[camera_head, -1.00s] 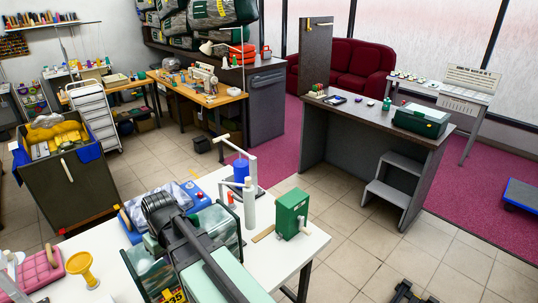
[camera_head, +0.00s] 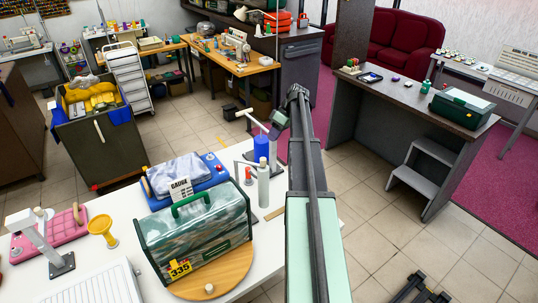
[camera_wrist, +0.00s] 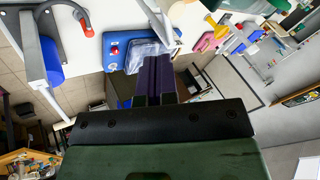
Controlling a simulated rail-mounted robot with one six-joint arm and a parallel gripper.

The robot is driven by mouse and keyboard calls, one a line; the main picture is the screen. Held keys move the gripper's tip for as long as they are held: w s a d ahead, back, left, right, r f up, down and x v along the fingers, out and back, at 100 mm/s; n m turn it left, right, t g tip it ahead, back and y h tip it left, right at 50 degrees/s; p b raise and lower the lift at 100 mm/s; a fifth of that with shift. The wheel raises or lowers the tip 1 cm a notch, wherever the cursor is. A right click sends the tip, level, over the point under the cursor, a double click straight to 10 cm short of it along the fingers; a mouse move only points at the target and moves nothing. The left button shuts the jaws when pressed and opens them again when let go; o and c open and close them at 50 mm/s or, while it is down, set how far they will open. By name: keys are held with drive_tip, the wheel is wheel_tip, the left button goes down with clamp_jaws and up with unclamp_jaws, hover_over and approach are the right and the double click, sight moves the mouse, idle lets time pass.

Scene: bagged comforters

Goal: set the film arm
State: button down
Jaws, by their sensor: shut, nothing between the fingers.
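A grey stand with a slanting lever (camera_head: 257,122) and a pale handle, which I take to be the film arm, stands at the far edge of the white table. A blue roll (camera_head: 262,147) is beneath it; the roll also shows at left in the wrist view (camera_wrist: 50,62), beside a grey post (camera_wrist: 36,42). My gripper (camera_head: 277,125) is close to the lever's right end in the head view; I cannot tell whether they touch. In the wrist view its dark fingers (camera_wrist: 154,62) are together and hold nothing.
A bagged comforter (camera_head: 195,237) with a green handle lies on the white table (camera_head: 85,262). A blue device (camera_head: 183,177), a grey-white bottle (camera_head: 263,185) and a yellow funnel-like piece (camera_head: 102,230) stand around it.

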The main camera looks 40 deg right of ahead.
drive_tip(key=s+d, duration=0.1)
drive_tip(key=d, duration=0.6)
drive_tip(key=a+f+b, duration=0.7)
drive_tip(key=a+b, duration=0.1)
drive_tip(key=a, duration=0.1)
drive_tip(key=shift+w+a+f+n+t+y, duration=0.15)
drive_tip(key=shift+a+n+t+y, duration=0.15)
drive_tip(key=shift+a+n, duration=0.1)
drive_tip(key=shift+a, duration=0.1)
